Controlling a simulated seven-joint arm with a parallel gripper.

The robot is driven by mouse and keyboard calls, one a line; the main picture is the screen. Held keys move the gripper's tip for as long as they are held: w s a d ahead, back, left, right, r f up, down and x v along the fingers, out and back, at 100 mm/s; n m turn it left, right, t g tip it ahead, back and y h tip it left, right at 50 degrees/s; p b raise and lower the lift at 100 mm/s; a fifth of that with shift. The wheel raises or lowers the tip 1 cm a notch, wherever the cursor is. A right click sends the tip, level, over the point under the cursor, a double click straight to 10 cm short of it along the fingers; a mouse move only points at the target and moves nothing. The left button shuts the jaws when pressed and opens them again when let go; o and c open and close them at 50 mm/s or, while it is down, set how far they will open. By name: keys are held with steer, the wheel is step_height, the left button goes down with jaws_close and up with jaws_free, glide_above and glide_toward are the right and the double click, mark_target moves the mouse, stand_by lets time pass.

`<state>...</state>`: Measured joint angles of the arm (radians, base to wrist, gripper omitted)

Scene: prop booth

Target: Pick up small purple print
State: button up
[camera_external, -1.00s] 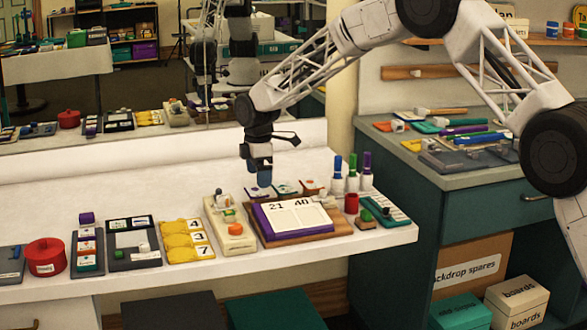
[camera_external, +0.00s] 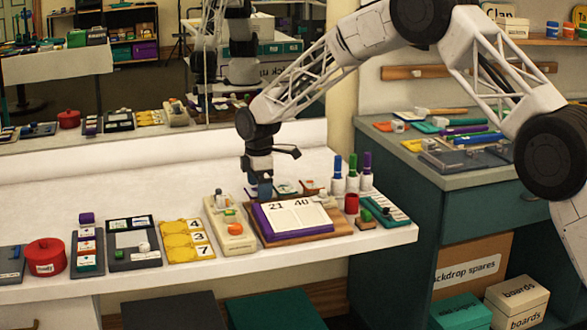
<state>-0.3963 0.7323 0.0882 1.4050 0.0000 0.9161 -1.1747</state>
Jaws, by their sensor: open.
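The small purple print (camera_external: 251,193) lies on the white table behind the open book, at the left end of a short row of small prints. It is mostly hidden behind my gripper (camera_external: 264,192). My gripper points straight down, with its fingertips low at the print. Its jaws are open. I cannot tell from this view whether the fingers touch the print or straddle it.
A green print (camera_external: 287,188) and a red-brown print (camera_external: 311,186) lie just right. Upright markers (camera_external: 352,180) are at the right, and a cream tray (camera_external: 229,236) at the left. The white table behind is clear.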

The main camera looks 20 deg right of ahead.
steer(key=shift+f, duration=0.2)
stand_by(0.7)
steer(key=c, duration=0.9)
